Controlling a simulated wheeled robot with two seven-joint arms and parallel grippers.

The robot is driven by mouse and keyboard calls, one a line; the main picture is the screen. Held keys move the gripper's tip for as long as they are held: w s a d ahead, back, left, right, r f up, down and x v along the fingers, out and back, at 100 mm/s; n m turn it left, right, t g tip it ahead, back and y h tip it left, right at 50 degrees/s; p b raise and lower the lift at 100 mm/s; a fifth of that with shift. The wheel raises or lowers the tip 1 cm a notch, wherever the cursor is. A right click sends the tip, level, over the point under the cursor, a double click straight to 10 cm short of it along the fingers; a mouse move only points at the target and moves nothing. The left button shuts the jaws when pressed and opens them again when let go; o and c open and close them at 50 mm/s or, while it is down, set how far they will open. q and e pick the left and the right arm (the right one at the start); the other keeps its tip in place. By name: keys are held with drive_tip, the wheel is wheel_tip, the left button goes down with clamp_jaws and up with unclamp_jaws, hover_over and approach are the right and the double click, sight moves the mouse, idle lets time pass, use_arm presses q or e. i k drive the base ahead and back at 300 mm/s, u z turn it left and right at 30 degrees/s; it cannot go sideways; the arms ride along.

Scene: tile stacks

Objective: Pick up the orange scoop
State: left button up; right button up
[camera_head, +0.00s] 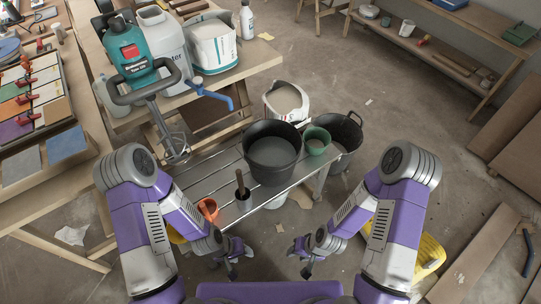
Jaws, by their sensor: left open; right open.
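The orange scoop (208,208) is on the near left part of the slatted metal bench, just above my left wrist. My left arm may hide part of it. My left gripper (240,266) is open and empty, low in front of the bench, below and to the right of the scoop. My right gripper (301,264) is open and empty, to the right of the left one and farther from the scoop.
A dark upright tool (241,184) stands beside the scoop. A large black bucket (272,152) and a green bucket (317,141) are farther right. A mixer (140,70) stands behind left. Bare floor (350,260) lies right of the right gripper.

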sight(207, 207)
drive_tip(key=z, duration=1.65)
drive_tip(key=i, duration=0.65)
drive_tip(key=u, duration=2.85)
